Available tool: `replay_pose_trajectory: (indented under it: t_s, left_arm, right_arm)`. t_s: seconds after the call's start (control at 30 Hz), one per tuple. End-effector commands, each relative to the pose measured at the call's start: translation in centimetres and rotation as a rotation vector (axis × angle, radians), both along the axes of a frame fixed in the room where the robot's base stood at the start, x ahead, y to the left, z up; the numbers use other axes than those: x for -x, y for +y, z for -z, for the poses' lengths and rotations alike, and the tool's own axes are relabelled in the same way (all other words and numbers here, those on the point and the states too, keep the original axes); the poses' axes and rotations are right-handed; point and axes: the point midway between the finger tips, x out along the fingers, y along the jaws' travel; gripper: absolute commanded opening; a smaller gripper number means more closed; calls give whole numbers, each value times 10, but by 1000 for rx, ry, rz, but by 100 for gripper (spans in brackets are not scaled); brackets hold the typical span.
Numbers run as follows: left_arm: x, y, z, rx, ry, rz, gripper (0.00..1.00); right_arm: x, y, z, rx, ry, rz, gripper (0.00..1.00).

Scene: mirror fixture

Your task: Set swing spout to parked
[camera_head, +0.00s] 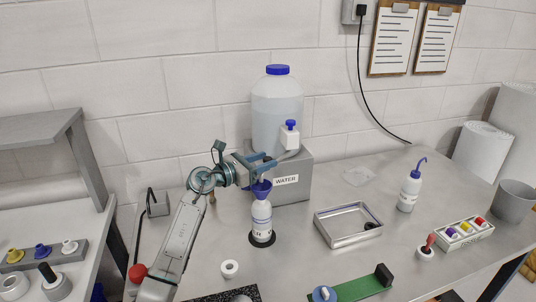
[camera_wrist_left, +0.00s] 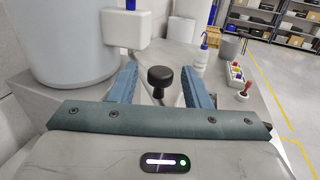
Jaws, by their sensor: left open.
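The swing spout (camera_head: 289,154) is a grey tube from the white valve block (camera_head: 289,135) with a blue knob, at the front of the water jug. Its outlet end is hidden by my gripper in the head view. In the left wrist view, a black knob (camera_wrist_left: 161,77) on a thin metal tube shows between my two blue fingers, apart from both. My left gripper (camera_head: 262,165) is open around it, just above a white bottle (camera_head: 261,217) with a blue funnel (camera_head: 262,188). My right gripper is not in view.
The water jug (camera_head: 277,108) stands on a grey block labelled WATER (camera_head: 294,190). A metal tray (camera_head: 323,232), a wash bottle (camera_head: 409,192) and a box with coloured buttons (camera_head: 452,240) lie to the right. A white ring (camera_head: 229,269) sits in front. A wall is behind.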

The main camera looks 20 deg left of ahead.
Motion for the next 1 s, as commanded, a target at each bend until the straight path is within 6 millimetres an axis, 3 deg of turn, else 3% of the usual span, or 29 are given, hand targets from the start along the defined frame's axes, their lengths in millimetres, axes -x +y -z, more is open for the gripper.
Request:
replay_pose_trajectory:
  t_s: [0.2,0.47,0.5,0.7,1.0]
  left_arm:
    - [-14,-11,0,-1,-1,0,43]
    - [-15,-12,1,-2,0,-1,43]
    - [-15,-12,1,-1,0,-1,41]
    - [-15,-12,1,-1,0,-1,2]
    - [-17,-14,0,-1,-1,-5,0]
  right_arm:
    - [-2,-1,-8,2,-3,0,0]
    - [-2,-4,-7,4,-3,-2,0]
    - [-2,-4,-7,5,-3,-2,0]
    - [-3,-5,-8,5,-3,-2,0]
    - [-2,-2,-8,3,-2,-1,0]
